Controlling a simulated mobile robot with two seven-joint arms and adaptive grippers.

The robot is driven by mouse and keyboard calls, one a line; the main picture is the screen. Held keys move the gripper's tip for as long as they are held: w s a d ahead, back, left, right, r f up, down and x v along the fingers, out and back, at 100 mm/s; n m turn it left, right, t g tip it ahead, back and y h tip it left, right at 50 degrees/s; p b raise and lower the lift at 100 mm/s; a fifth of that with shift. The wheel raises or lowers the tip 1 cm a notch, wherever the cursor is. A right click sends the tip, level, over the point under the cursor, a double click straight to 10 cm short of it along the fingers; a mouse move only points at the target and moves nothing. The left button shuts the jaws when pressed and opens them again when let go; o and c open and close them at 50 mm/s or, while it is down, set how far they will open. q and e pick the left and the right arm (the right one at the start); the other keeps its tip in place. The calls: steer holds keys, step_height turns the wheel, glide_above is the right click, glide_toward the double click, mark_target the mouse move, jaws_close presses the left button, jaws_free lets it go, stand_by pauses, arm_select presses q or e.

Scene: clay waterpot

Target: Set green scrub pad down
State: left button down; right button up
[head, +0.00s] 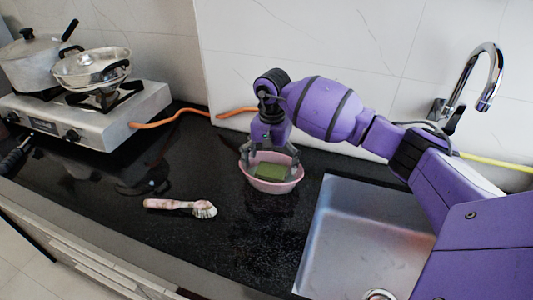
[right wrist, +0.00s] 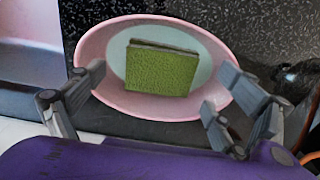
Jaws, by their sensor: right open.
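The green scrub pad (head: 269,172) lies inside a pink oval bowl (head: 272,187) on the black counter, left of the sink. In the right wrist view the pad (right wrist: 160,70) rests within the pink bowl (right wrist: 200,38), a little apart from its rim. My right gripper (head: 269,160) is over the bowl, pointing down, with its fingers spread wide. In the right wrist view the fingers of my right gripper (right wrist: 160,100) stand at the left and right sides of the bowl, and nothing is held between them. My left gripper is not in view.
A pink-handled brush (head: 182,207) lies on the counter left of the bowl. A metal sink (head: 368,225) with a faucet (head: 480,80) is at the right. A gas stove (head: 90,115) with pots stands at the left. An orange hose (head: 170,119) runs along the wall.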

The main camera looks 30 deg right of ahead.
mark_target(271, 170)
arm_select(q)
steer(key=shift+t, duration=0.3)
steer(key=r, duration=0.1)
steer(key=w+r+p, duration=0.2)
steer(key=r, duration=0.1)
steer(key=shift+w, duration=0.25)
arm_select(e)
step_height(271, 170, up, 7)
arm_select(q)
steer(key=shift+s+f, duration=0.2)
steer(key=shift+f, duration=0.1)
